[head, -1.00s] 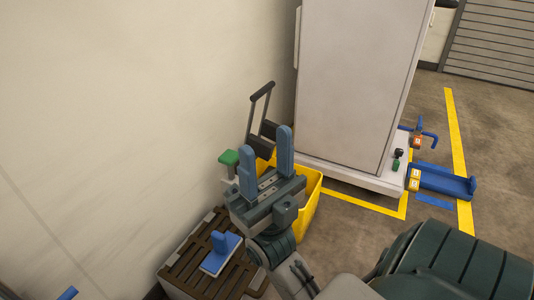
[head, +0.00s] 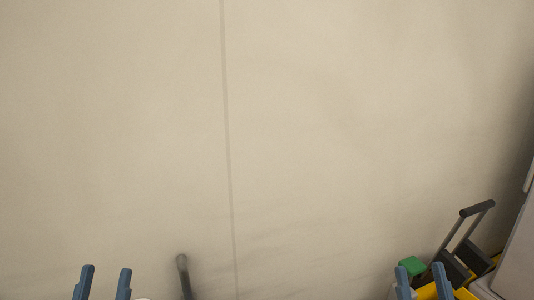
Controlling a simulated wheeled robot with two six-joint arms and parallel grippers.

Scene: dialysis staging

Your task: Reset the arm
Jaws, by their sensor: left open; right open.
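My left gripper (head: 105,284) shows at the bottom left of the head view. Only its two blue fingers are in the picture, upright and spread apart, with nothing between them. My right gripper (head: 422,284) shows at the bottom right. Its two blue fingers are also spread apart, with no object seen held between them. It stands in front of a green-topped item (head: 411,266) and a yellow bin (head: 462,294). The rest of both arms is below the picture edge.
A plain beige wall with a vertical seam fills most of the view. A black-gripped handle (head: 477,209) rises near the yellow bin at the lower right. A pale cabinet (head: 522,250) stands at the right edge. A dark upright bar (head: 184,277) shows at the bottom, left of the seam.

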